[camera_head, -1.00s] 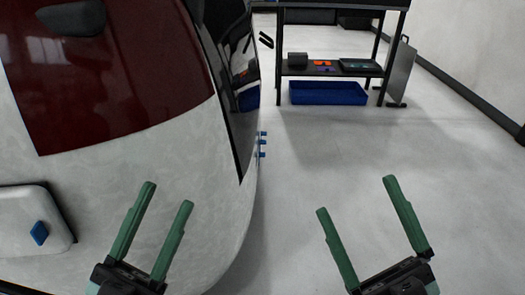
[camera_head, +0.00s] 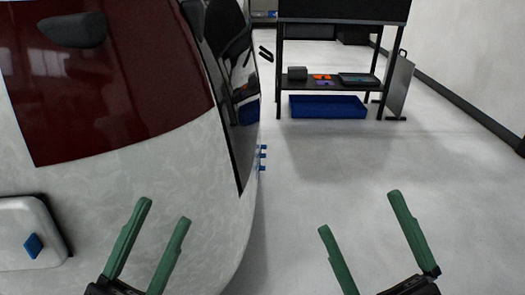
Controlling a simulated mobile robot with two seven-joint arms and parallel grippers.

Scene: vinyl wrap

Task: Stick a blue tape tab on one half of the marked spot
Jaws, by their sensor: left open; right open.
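Several small blue tape tabs (camera_head: 262,158) stick out in a column from the right edge of the car's pale body. A blue diamond-shaped piece (camera_head: 33,246) sits on a pale raised panel on the car (camera_head: 120,205) at the lower left; I cannot tell whether it is tape. I cannot make out the marked spot. My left gripper (camera_head: 164,212) is open and empty, in front of the pale body. My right gripper (camera_head: 360,211) is open and empty, over the floor to the right of the car. Both are apart from the blue tabs.
A dark shelf rack (camera_head: 343,80) stands at the back, with small items on its shelf and a blue bin (camera_head: 327,106) below. A grey board (camera_head: 399,87) leans beside it. The floor (camera_head: 400,165) between is clear.

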